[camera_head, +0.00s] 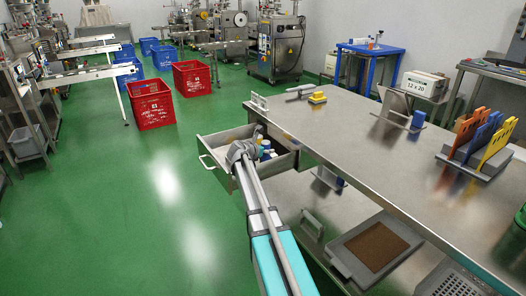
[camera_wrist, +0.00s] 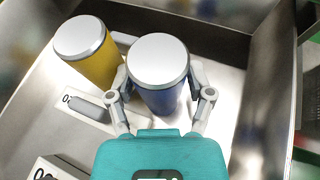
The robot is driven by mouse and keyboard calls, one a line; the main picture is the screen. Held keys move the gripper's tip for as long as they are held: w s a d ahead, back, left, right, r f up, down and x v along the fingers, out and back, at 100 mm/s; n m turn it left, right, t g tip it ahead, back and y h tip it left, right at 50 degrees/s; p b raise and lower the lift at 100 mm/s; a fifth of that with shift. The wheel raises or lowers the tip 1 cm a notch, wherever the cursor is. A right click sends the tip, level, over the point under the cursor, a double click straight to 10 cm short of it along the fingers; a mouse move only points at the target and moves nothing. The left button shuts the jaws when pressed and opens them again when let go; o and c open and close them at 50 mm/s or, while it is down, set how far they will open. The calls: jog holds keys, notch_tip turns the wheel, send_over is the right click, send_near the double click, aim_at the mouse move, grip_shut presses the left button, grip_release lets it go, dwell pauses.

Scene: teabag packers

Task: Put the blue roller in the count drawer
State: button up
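The blue roller (camera_wrist: 160,98) has a pale grey top and stands roughly upright in the wrist view. The fingers of my gripper (camera_wrist: 160,82) lie on both sides of it and appear to touch it. In the head view my gripper (camera_head: 240,151) is inside the open metal drawer (camera_head: 219,167) under the bench top. The drawer's inside wall (camera_wrist: 222,45) shows around the roller in the wrist view. The bottom of the blue roller is hidden, so I cannot tell whether it rests on the drawer floor.
A yellow roller (camera_wrist: 98,68) with a grey top stands beside the blue one, at the left. Labelled pieces lie in the drawer's lower left. The steel bench top (camera_head: 350,135) overhangs on the right. Green floor (camera_head: 110,220) is clear on the left.

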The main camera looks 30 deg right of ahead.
jog(key=shift+r, duration=0.1)
jog(key=shift+r, duration=0.1)
jog(key=p+v, duration=0.5)
jog(key=v, duration=0.7)
dwell(0.6)
